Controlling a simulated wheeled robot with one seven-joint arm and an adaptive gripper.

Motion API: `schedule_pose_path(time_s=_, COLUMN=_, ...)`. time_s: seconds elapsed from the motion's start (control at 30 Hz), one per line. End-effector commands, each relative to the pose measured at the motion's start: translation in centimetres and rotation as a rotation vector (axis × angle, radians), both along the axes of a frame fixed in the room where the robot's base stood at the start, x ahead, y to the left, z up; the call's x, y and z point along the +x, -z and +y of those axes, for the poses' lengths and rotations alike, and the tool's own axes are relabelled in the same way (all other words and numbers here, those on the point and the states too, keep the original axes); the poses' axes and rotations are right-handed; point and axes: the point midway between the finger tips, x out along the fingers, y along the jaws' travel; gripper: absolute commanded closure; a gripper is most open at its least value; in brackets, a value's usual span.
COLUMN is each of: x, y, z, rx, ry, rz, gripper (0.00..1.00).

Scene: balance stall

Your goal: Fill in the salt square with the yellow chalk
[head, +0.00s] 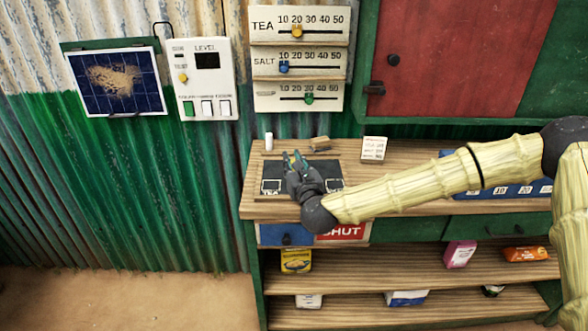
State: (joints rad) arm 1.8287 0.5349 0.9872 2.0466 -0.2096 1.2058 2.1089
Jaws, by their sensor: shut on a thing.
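My gripper (294,157) is over the black slate (326,169) on the wooden counter, fingers pointing to the back. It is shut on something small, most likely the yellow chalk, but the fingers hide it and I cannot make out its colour. No yellow chalk shows elsewhere. The slate has a white-outlined square marked TEA (271,186) at its left and another outlined square (334,185) at its right. I cannot read the right square's label. My gripper and wrist cover the slate's middle, and no salt label can be read there.
A slider panel marked SALT (300,64) hangs on the wall. My arm crosses the counter's right part.

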Motion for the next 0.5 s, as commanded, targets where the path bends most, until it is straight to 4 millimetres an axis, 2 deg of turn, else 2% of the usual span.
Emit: schedule_pose_path(time_s=0.5, x=-0.1, y=-4.9, z=0.8, rx=0.000, ry=-0.011, rz=0.000, gripper=1.00)
